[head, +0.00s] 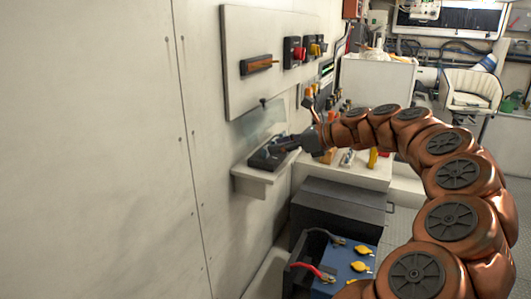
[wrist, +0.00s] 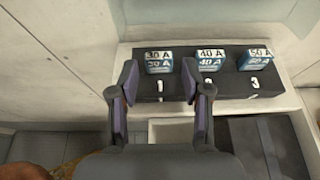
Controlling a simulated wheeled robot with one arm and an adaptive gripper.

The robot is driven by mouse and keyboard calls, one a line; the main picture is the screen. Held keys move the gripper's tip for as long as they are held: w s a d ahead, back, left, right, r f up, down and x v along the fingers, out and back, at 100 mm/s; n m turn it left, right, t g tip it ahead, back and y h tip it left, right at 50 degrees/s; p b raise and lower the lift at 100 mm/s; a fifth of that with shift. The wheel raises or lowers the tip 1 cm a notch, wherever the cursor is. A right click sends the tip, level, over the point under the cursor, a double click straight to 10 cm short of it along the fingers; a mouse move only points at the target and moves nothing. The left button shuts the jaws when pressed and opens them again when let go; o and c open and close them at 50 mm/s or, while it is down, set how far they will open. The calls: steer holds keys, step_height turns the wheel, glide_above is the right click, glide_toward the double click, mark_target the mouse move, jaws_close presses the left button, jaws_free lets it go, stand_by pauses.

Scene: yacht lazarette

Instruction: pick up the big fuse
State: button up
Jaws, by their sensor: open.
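Three blue and white fuses stand in a row in a black holder (wrist: 232,94): one marked 30 A (wrist: 158,62) above number 1, one marked 40 A (wrist: 210,60) above 2, one marked 50 A (wrist: 260,58) above 3. They look about alike in size, so I cannot tell which is the big fuse. My gripper (wrist: 159,76) is open and empty. Its fingertips appear on either side of the 30 A fuse, the right one between it and the 40 A fuse; contact is unclear. In the head view my gripper (head: 284,145) is at the holder and mostly hides the fuses.
The holder rests on a white wall shelf (head: 262,178). Above it a wall panel (head: 237,28) carries a black block with a copper-coloured bar (head: 258,65) and red and yellow switches. Below are a grey box (head: 340,205) and a blue box with clamps (head: 350,262).

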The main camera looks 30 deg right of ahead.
mark_target(266, 153)
steer(key=p+x, duration=0.1)
steer(key=x, duration=0.3)
steer(key=shift+w+a, duration=0.25)
steer(key=c, duration=0.6)
steer(key=shift+c, duration=0.2)
